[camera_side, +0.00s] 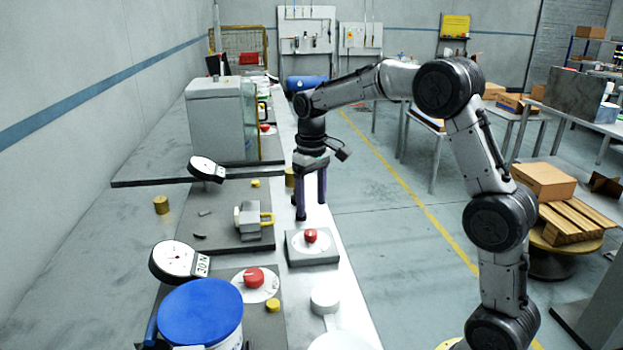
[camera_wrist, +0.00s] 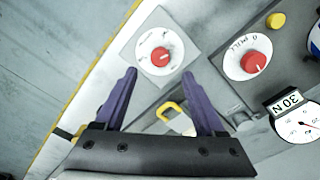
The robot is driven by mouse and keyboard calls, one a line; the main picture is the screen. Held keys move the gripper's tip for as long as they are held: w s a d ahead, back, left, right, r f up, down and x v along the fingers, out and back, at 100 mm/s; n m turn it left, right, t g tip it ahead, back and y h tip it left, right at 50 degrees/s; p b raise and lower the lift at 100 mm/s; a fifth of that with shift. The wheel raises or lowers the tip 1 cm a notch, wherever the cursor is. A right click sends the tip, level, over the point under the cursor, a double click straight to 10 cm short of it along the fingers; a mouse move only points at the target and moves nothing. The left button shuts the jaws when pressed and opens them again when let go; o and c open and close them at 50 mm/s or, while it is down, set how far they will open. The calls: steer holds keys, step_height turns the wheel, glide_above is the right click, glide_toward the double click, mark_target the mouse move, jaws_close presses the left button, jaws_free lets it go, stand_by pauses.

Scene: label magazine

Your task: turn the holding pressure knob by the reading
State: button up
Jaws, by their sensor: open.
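My gripper (camera_side: 311,208) is open and empty, fingers pointing down just above and behind a red knob (camera_side: 311,236) on a white dial on a grey box. In the wrist view this knob (camera_wrist: 160,57) lies just beyond and between the open fingertips (camera_wrist: 159,74), apart from them. A second red knob (camera_side: 253,278) on a white dial sits nearer the camera; it also shows in the wrist view (camera_wrist: 253,62), with lettering. A round gauge (camera_side: 180,262) stands beside it, tagged "30 N" (camera_wrist: 290,102); its reading is too small to tell. Which knob sets holding pressure is unclear.
Another gauge (camera_side: 207,169) and a grey cabinet (camera_side: 222,118) stand farther back. A blue-lidded tub (camera_side: 201,312) and a white round piece (camera_side: 325,299) are in front. The bench's right edge is close.

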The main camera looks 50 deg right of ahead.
step_height(320, 180, up, 6)
steer(key=shift+r, duration=0.1)
stand_by(0.4)
steer(key=s+a+r+n+t, duration=0.1)
steer(key=s+a+r+t, duration=0.1)
steer(key=s+a+r, duration=0.35)
steer(key=s+a+r+t, duration=0.1)
steer(key=s+a+r, duration=0.15)
steer(key=s, duration=0.55)
steer(key=s+a+f+t, duration=0.2)
steer(key=s+f, duration=0.8)
steer(key=s, duration=0.3)
steer(key=shift+s+t, duration=0.2)
steer(key=shift+t, duration=0.1)
steer(key=shift+a+r, duration=0.1)
